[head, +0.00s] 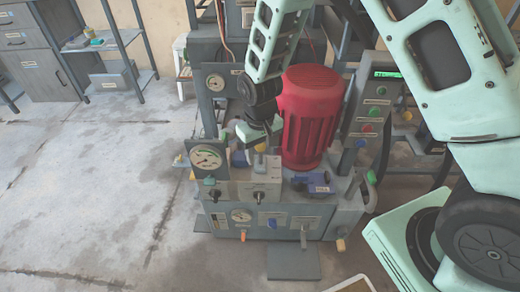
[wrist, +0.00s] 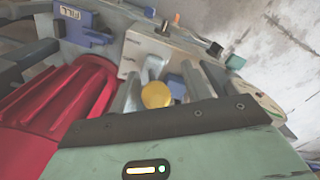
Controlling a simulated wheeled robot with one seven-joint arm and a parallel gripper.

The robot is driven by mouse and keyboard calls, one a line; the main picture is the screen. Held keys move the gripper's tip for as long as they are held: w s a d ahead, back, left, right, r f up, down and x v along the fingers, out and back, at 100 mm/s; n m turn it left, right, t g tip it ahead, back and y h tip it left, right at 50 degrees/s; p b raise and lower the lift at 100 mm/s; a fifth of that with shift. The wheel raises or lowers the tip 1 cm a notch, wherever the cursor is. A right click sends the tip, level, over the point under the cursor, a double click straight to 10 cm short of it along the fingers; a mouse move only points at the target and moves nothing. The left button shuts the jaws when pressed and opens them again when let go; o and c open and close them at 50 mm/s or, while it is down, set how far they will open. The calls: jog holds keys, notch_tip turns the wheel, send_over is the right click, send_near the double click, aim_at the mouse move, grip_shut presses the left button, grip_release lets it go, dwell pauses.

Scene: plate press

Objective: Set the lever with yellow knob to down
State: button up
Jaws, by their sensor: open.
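The lever's yellow knob (wrist: 156,95) shows in the wrist view just beyond the dark edge of my gripper, with a pale shaft behind it leading to a light box. In the head view the knob (head: 260,148) is a small yellow spot above the light box on the press panel. My gripper (head: 260,138) is over the panel, left of the red motor. In the wrist view my gripper (wrist: 165,86) is open, a grey finger on each side of the knob. I cannot tell whether either touches it. The lever's exact angle is unclear.
The ribbed red motor (head: 309,115) stands close to the right of my gripper. A round gauge (head: 206,157) is to its left, and a blue part (head: 312,182) is lower right. A control box with buttons (head: 370,115) is farther right. Floor at left is clear.

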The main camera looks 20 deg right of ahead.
jog(key=s+a+r+p, duration=0.1)
jog(key=s+r+p, duration=0.1)
jog(key=r+p, duration=0.5)
jog(key=s+a+r+p, duration=0.1)
jog(key=s+r+p, duration=0.2)
jog(key=r+p, duration=0.3)
jog(key=shift+r+p, duration=0.35)
jog(key=shift+r, duration=1.05)
dwell(0.5)
notch_tip(320, 180, up, 17)
jog(key=p, duration=0.1)
jog(key=shift+r, duration=0.2)
